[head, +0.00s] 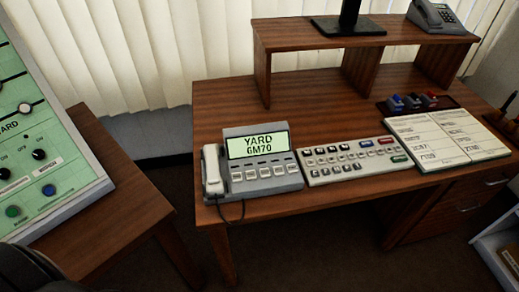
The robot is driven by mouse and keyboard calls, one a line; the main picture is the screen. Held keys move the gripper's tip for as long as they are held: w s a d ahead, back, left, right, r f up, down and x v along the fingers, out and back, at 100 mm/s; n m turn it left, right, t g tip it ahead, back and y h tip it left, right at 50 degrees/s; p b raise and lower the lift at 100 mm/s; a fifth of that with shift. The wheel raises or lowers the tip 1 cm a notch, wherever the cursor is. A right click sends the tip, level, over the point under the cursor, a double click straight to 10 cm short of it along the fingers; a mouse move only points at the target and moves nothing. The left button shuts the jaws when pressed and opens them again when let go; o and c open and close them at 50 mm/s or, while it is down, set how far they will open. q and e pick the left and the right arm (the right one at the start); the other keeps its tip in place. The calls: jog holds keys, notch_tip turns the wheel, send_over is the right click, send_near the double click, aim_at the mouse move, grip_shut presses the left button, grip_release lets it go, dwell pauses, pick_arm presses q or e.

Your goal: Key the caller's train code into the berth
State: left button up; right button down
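A grey telephone unit (262,187) with a white handset (213,170) resting at its left side stands near the front of the wooden desk. Its lit green screen (258,145) reads "YARD" and, below, what looks like "6M70". Right of it lies a pale keyboard (352,177) with rows of small dark and light keys, a blue and a red key at the top right and a green key at the right edge. The key legends are too small to read. I cannot pick out a berth display. Neither of my grippers is in view.
A green signal panel (40,150) labelled "YARD" stands at the left on another wooden table. A paper list (446,139) lies right of the keyboard, with coloured stamps (412,102) behind. A raised shelf (375,35) holds a monitor stand and another phone (436,17). The desk's left rear is clear.

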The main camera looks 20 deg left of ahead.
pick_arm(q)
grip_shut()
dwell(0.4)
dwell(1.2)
